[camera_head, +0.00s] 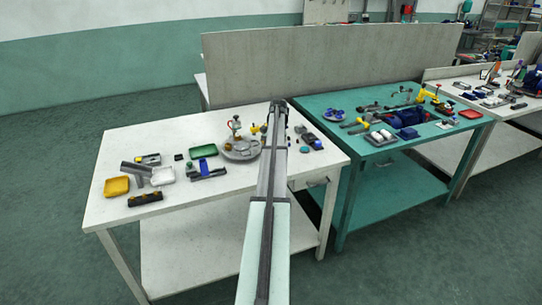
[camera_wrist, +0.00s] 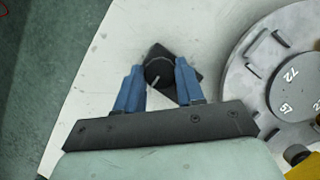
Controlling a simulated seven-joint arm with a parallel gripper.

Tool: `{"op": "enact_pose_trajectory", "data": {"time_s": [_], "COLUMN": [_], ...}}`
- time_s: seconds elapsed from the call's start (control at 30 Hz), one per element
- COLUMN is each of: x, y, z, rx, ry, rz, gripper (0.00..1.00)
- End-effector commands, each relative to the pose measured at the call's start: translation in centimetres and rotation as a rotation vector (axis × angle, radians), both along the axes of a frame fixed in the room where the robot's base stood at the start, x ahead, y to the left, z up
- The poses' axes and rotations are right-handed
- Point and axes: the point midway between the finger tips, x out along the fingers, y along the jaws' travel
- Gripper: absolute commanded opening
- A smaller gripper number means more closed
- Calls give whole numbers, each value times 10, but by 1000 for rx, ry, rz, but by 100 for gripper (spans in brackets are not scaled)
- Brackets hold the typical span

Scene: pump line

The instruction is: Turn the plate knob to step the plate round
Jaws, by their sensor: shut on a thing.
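The plate knob (camera_wrist: 158,72) is black with a white pointer line and sits on a dark square base on the white table, in the wrist view. The pointer line slants toward the lower left. My gripper (camera_wrist: 159,66) has its two blue fingers on either side of the knob, shut on it. The round grey plate (camera_wrist: 237,88) lies to the right of the knob, partly out of frame, with white numbers on a raised disc, 72 among them. The plate (camera_head: 240,152) also shows in the head view, left of my arm. The knob and fingertips are hidden there.
The white table (camera_head: 115,210) holds a green tray (camera_head: 203,151), a yellow tray (camera_head: 117,186), a white tray (camera_head: 162,176) and several small parts. A yellow part (camera_wrist: 297,154) stands beside the plate. A teal table (camera_head: 385,185) stands to the right.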

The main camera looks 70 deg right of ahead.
Motion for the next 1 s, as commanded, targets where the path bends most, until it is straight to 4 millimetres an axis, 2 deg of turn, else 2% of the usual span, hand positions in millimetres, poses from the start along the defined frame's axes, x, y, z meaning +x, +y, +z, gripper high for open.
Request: {"op": "enact_pose_trajectory", "data": {"time_s": [0.37,0.4,0.63,1.0], "x": [0,0,0,0], "y": [0,0,0,0], "z": [-1,-1,0,0], "rx": [-2,-2,-1,-1], "ry": [1,1,1,0], "rz": [4,4,3,-21], "gripper": [7,40,62,62]}}
